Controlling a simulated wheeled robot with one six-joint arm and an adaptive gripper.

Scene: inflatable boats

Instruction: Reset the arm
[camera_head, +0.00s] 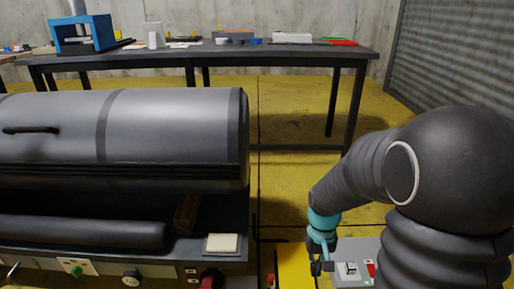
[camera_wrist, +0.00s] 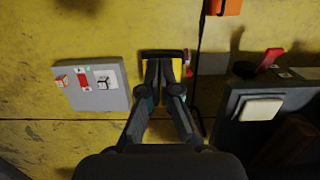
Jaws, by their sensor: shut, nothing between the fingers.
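My gripper (camera_wrist: 163,82) points downward in the wrist view, with its two fingertips together and nothing between them. In the head view my gripper (camera_head: 318,262) is at the lower right, below the teal wrist joint. It is over or just in front of a yellow box-like part (camera_head: 294,265); I cannot tell whether it touches it. My arm comes in from the right edge and bends down to the left.
A grey machine (camera_head: 175,125) with a rounded cover fills the left, with a cream pad (camera_head: 222,244) on its corner. A grey panel (camera_head: 358,250) with small labels lies right of my gripper and also shows in the wrist view (camera_wrist: 92,88). A long table (camera_head: 290,50) stands behind.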

